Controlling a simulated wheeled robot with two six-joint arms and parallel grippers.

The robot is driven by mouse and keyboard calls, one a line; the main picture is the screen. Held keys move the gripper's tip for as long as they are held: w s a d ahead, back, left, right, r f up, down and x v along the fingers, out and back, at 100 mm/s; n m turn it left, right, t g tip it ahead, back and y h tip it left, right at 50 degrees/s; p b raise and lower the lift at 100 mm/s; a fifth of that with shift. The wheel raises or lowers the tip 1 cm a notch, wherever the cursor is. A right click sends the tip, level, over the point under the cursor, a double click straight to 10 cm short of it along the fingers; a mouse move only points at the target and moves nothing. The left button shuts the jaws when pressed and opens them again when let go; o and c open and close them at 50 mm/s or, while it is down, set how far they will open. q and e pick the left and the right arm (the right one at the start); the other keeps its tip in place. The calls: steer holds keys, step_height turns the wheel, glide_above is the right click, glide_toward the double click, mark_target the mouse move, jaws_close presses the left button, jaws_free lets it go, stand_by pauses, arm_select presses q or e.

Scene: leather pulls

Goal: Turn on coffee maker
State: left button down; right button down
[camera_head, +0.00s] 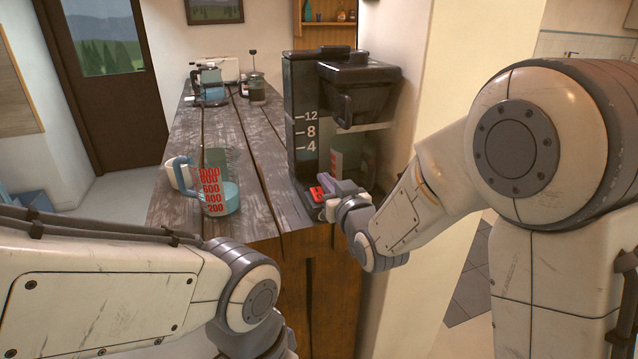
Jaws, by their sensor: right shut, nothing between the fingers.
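The coffee maker (304,92) is a tall dark machine at the near right end of the wooden counter. Its water tank is marked 4, 8 and 12. A glass carafe with red markings (349,158) stands inside it, partly hidden. A red switch (317,193) shows low at its front base. My right gripper (328,188) is shut and empty, its fingers right at the switch. I cannot tell whether they touch or press it. My left arm reaches in from the lower left, but its gripper is out of view.
A glass measuring jug (219,190) with some liquid stands on the counter (262,150) left of the coffee maker, beside a pale mug (182,176). A French press (256,89) and other appliances stand farther back. A wall is close behind the machine's right side.

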mark_target(318, 195)
steer(key=shift+x, duration=1.05)
steer(key=f, duration=0.2)
steer(key=shift+w+a+f, duration=0.15)
steer(key=shift+w+f, duration=0.1)
steer(key=shift+w, duration=0.05)
steer(key=shift+w+f+p, duration=0.15)
steer(key=shift+f+p, duration=0.15)
steer(key=shift+f, duration=0.4)
